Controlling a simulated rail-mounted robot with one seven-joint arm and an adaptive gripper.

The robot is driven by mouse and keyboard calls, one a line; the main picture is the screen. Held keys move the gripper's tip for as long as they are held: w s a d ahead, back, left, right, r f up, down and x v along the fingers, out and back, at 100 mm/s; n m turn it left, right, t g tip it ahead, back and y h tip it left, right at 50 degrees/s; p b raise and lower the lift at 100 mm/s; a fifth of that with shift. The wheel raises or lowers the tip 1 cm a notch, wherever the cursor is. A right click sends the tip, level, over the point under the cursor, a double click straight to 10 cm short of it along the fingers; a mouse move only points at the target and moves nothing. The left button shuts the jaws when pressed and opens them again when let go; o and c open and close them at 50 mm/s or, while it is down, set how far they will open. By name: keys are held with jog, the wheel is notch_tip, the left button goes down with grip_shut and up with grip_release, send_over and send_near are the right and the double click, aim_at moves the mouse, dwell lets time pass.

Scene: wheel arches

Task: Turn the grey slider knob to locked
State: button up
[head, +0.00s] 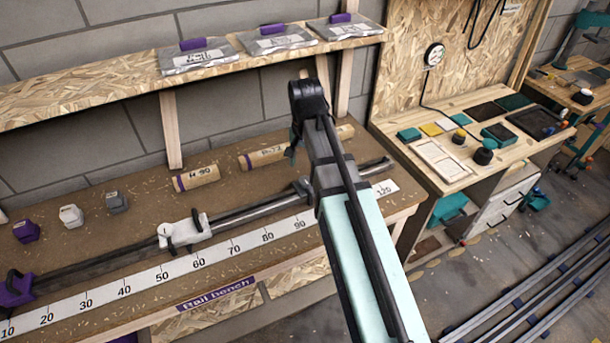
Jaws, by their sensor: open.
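A grey slider (302,187) sits on the bench rail (252,210) near the 100 mark. My arm covers much of it, and I cannot make out its knob or which way that is turned. My gripper (292,154) hangs from the wrist, seen mostly edge-on and partly hidden behind my arm. It appears above and behind the grey slider, apart from it. It is open and I see nothing in it.
A white slider (185,232) with a dark handle sits near 55, and a purple slider (14,289) near 10. Purple, white and grey blocks (116,202) stand behind the rail. Labelled wooden cylinders (196,178) lie at the back. A shelf (115,82) overhangs the bench.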

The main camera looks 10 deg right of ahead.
aim_at(305, 180)
jog(key=shift+f+p, duration=0.55)
jog(key=shift+f, duration=2.75)
jog(key=c, duration=1.1)
